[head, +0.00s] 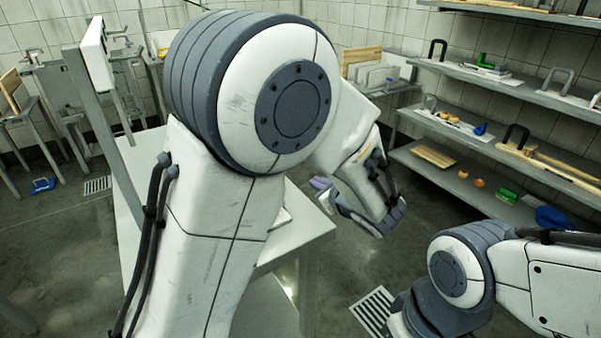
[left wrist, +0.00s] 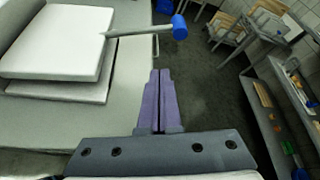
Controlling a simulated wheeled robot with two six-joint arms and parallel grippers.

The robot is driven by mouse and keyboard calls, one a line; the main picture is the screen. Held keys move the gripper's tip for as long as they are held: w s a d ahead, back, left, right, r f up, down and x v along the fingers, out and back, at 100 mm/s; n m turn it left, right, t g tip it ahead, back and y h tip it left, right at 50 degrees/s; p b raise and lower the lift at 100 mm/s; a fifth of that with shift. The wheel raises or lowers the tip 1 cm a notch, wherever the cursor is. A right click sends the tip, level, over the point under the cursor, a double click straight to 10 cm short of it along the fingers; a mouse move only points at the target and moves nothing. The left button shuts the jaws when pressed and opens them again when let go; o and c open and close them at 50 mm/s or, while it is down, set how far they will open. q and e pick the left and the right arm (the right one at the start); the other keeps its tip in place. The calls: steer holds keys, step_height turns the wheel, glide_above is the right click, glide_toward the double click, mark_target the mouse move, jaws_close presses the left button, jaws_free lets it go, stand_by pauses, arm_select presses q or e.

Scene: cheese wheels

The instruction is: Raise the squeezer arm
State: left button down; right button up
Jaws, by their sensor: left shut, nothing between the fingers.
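In the left wrist view a pale rod with a blue end (left wrist: 179,27) sticks out sideways from a white slab-like block (left wrist: 62,38); it looks like the squeezer arm. The rod lies about level. My left gripper (left wrist: 160,73) has its purple fingers shut together with nothing between them. The fingertips are below the blue end in the picture and appear apart from it. In the head view the left gripper (head: 320,184) is mostly hidden by my left arm, which also covers most of the squeezer. My right gripper is not in view; only the right arm shows.
The block rests on a pale table (head: 303,246), whose edge runs beside my left gripper. Shelves (head: 480,137) with tools and small items stand at the right. Dark floor (head: 345,270) is open between table and shelves, with a drain grate (head: 372,309).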

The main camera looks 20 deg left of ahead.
arm_select(q)
steer(key=b+x, duration=0.1)
steer(key=x, duration=0.8)
steer(key=shift+a+f, duration=0.1)
steer(key=shift+f, duration=0.05)
steer(key=r, duration=0.2)
steer(key=r+p, duration=0.1)
steer(key=shift+s+a, duration=0.25)
steer(key=shift+s, duration=0.05)
steer(key=shift+s+r, duration=0.2)
steer(key=shift+r, duration=0.05)
